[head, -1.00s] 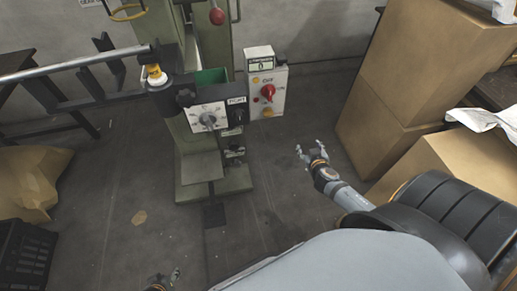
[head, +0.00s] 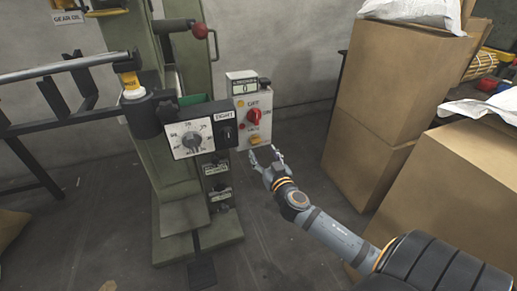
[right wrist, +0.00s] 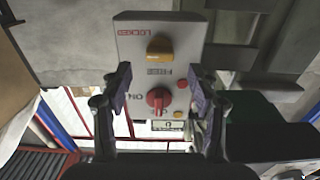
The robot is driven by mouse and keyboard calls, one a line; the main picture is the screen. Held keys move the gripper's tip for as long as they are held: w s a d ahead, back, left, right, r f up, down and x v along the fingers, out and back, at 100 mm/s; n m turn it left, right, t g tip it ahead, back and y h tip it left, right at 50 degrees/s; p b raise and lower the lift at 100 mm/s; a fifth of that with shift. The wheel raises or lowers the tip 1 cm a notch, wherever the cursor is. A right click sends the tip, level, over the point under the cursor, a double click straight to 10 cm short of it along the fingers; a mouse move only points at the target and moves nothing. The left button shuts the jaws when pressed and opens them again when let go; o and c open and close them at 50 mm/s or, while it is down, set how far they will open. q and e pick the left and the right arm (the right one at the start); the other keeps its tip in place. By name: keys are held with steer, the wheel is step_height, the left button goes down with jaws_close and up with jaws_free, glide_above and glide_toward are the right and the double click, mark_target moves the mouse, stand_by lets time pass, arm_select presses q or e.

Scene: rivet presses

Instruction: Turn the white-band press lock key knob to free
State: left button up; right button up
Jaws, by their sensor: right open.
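The white control box (head: 243,118) is on the right side of the green press (head: 140,110). It carries a red knob (head: 254,117) and, below it, a yellow knob (head: 254,139). In the right wrist view the box appears upside down, with the yellow knob (right wrist: 160,47) between the words LOCKED and FREE. I cannot tell exactly where that knob points. My right gripper (head: 266,154) is open and empty, just below and right of the yellow knob and apart from it. Its fingers (right wrist: 160,76) flank the box in the right wrist view. My left gripper is out of view.
A dial panel (head: 195,131) sits left of the control box. A bar (head: 62,69) reaches left from the press, and a post with a yellow and white band (head: 132,87) stands beside it. Cardboard boxes (head: 390,110) stand at the right.

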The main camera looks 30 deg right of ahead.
mark_target(257, 144)
steer(key=x, duration=0.4)
steer(key=shift+w, duration=0.3)
steer(key=c, duration=1.2)
